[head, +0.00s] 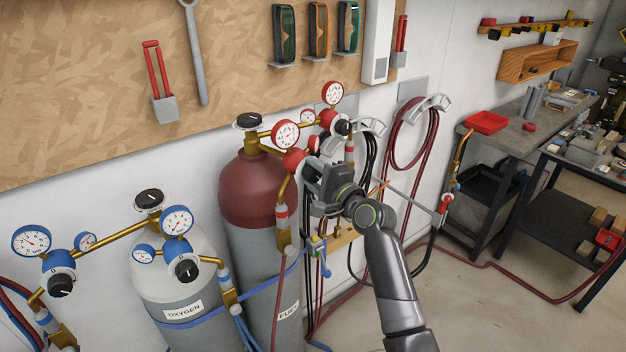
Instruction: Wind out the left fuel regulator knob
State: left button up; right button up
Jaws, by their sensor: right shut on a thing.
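The dark red fuel cylinder (245,190) stands against the wall with a black valve knob (248,121) on top. Its left fuel regulator (293,159) has a red body and a white-faced gauge (286,134). My right gripper (314,176) is at the lower right side of this regulator, shut where its knob sits. The gripper hides the left fuel regulator knob, so its turn cannot be seen. The right fuel regulator, with its gauge (332,93) and black knob (342,127), is just behind and to the right. My left gripper is out of view.
A grey oxygen cylinder (172,265) with blue-rimmed gauges and black knobs stands at left. Coiled red hose (407,135) hangs on the wall at right. A torch (446,200) hangs by the workbench (515,135). Hoses cross the floor; the floor at lower right is otherwise mostly clear.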

jog(key=n, duration=0.1)
jog(key=n+b, duration=0.2)
jog(key=shift+f+n, duration=0.25)
jog(key=shift+n, duration=0.15)
jog(key=n+b, duration=0.3)
jog(key=shift+n, duration=0.3)
jog(key=n+b, duration=0.5)
jog(key=n, duration=0.1)
jog(key=shift+f, duration=0.15)
jog(key=n+b, duration=0.6)
jog(key=n, duration=0.1)
jog(key=shift+n+b, duration=0.3)
jog(key=n+b, duration=0.2)
jog(key=n, duration=0.1)
jog(key=shift+w+d+b, duration=0.1)
jog(key=shift+b, duration=0.25)
jog(key=shift+n+b, duration=0.8)
jog(key=shift+n, duration=0.5)
jog(key=shift+r, duration=0.2)
jog(key=o, duration=1)
